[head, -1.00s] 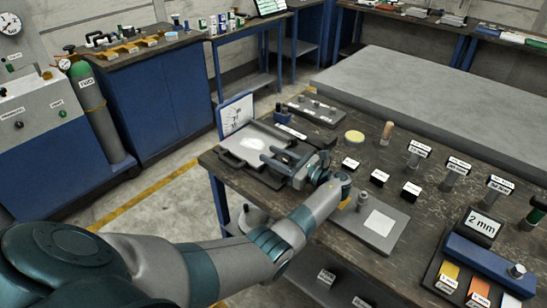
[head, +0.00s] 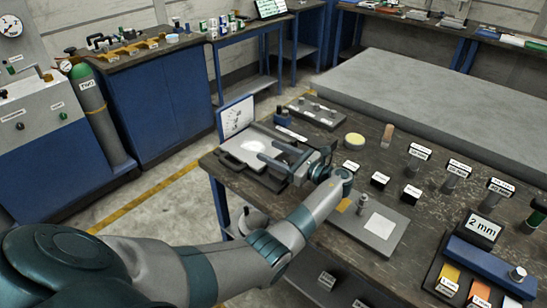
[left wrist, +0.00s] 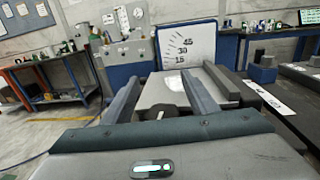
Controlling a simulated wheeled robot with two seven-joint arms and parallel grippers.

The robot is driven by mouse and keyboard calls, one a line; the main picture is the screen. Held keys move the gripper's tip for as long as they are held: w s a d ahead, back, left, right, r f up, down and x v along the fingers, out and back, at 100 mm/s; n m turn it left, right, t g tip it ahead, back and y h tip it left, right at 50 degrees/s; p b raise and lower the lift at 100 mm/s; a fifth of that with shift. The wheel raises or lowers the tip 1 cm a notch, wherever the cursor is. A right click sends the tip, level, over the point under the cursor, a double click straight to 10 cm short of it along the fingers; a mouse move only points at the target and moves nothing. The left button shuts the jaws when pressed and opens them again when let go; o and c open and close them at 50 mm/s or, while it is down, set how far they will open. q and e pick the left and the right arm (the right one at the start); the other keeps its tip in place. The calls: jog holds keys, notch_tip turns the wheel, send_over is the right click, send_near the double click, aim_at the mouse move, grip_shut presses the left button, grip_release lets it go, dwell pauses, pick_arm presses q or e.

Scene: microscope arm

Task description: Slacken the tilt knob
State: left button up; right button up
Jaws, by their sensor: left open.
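My left gripper (head: 270,151) is open, with its two fingers apart above the grey device at the left end of the table. In the left wrist view my left gripper (left wrist: 158,80) shows its fingers on either side of a grey plate (left wrist: 160,92). A small dark knob-like part (left wrist: 172,112) sits low between the fingers; I cannot tell whether they touch it. It does not show clearly in the head view. A white angle dial (head: 235,115) marked 15, 30 and 45 stands upright behind; it also shows in the left wrist view (left wrist: 188,45). My right gripper is not in view.
A small blue block (head: 283,118) stands right of the dial. Small labelled blocks and posts, a yellow disc (head: 355,140) and a grey plate with a white square (head: 380,225) occupy the dark table. A grey slab (head: 430,110) lies behind.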

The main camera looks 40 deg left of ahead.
pick_arm(q)
jog(key=shift+w+d+r, duration=0.1)
jog(key=shift+d+r, duration=0.25)
jog(key=shift+r, duration=0.25)
jog(key=shift+d+r, duration=0.3)
jog(key=shift+r, duration=0.25)
jog(key=d+r+b, duration=0.2)
jog(key=d+r, duration=0.4)
jog(key=d, duration=0.4)
jog(key=shift+w+d+r, duration=0.2)
jog(key=shift+w, duration=0.05)
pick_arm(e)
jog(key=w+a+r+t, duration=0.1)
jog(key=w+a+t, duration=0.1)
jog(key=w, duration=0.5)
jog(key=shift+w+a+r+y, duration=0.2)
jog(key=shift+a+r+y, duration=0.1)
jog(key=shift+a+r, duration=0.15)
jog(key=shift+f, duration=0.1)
pick_arm(q)
jog(key=shift+d, duration=0.1)
